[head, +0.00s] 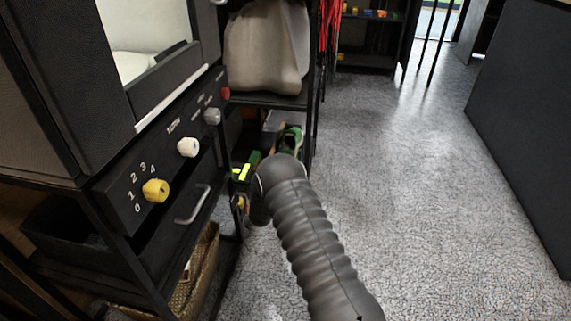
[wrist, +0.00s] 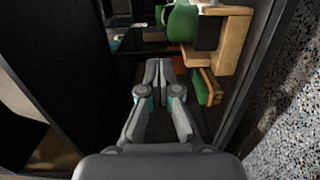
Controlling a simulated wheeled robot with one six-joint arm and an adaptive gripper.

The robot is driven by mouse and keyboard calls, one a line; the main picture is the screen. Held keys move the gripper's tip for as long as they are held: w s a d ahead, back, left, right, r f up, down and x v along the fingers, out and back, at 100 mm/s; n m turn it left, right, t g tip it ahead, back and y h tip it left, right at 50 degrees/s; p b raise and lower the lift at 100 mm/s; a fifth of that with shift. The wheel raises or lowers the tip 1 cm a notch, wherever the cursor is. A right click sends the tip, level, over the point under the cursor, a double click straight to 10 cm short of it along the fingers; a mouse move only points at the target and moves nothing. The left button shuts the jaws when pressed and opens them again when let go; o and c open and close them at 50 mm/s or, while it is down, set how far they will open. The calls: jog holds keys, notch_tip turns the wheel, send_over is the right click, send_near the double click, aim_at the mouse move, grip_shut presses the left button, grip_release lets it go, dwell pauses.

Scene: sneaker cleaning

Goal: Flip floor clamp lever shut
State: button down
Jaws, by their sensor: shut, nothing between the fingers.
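My gripper (wrist: 158,72) is shut and empty in the wrist view, its fingertips together over a dark space at the lower part of a rack. A green rounded part (wrist: 182,24) and a tan block-like piece (wrist: 232,40) lie just beyond and to the right of the fingertips, apart from them in the picture. A smaller green and tan piece (wrist: 207,88) is close to the right of the fingers. I cannot tell which of these is the clamp or its lever. In the head view my arm hides most of this spot; a green object (head: 291,138) shows behind it.
A black machine with a yellow knob (head: 155,190), a white knob (head: 188,147) and a grey handle (head: 192,205) stands at left. A wicker basket (head: 200,270) is below it. The speckled floor (head: 420,200) at right is clear, up to a dark panel (head: 530,130).

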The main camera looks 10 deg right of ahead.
jog(key=w+d+b, duration=0.1)
jog(key=w+d, duration=0.6)
jog(key=w, duration=0.1)
jog(key=shift+w+d, duration=0.25)
dwell(0.4)
